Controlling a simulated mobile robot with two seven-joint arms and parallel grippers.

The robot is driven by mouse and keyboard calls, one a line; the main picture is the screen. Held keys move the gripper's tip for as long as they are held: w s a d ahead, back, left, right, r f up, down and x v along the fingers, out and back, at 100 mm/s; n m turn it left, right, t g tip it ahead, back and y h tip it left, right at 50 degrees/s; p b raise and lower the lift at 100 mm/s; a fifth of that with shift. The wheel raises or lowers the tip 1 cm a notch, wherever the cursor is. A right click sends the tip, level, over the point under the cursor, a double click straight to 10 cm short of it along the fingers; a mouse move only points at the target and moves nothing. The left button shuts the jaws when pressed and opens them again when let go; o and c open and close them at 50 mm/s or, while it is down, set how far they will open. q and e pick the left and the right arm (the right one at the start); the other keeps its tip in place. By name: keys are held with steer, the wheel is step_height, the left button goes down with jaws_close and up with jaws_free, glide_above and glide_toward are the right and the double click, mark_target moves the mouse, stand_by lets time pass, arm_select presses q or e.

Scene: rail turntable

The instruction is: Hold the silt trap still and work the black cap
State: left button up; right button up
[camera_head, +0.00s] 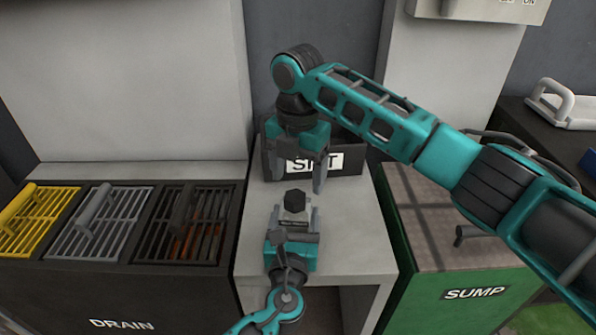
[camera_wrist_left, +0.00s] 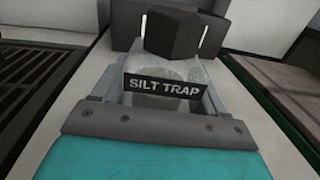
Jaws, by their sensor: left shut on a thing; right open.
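The silt trap (camera_wrist_left: 206,84) is a pale, clear-looking body with a black label, standing on the light grey bench. Its black cap (camera_head: 295,200) is a faceted knob on top; the cap also shows in the left wrist view (camera_wrist_left: 172,34). My left gripper (camera_head: 294,222) is shut on the silt trap's body from the near side, one finger on each side. My right gripper (camera_head: 296,184) points down, open and empty, behind and above the cap, with its fingers apart. I cannot tell the exact height between its fingertips and the cap.
A dark box labelled SILT (camera_head: 350,162) stands at the back of the bench (camera_head: 345,235). Left is the DRAIN unit (camera_head: 122,290) with yellow, grey and dark grates. Right is the green SUMP box (camera_head: 440,300) with a brownish top. The bench's right side is clear.

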mark_target(300, 198)
steer(key=m, duration=0.5)
steer(key=shift+s+d, duration=0.2)
steer(key=m, duration=0.4)
steer(key=shift+s, duration=0.15)
steer(key=m, duration=0.5)
steer(key=shift+s+d, duration=0.1)
steer(key=shift+s, duration=0.15)
steer(key=m, duration=0.5)
steer(key=shift+s+m, duration=0.2)
steer(key=shift+m, duration=0.1)
steer(key=shift+f, duration=2.05)
steer(key=shift+c, duration=0.2)
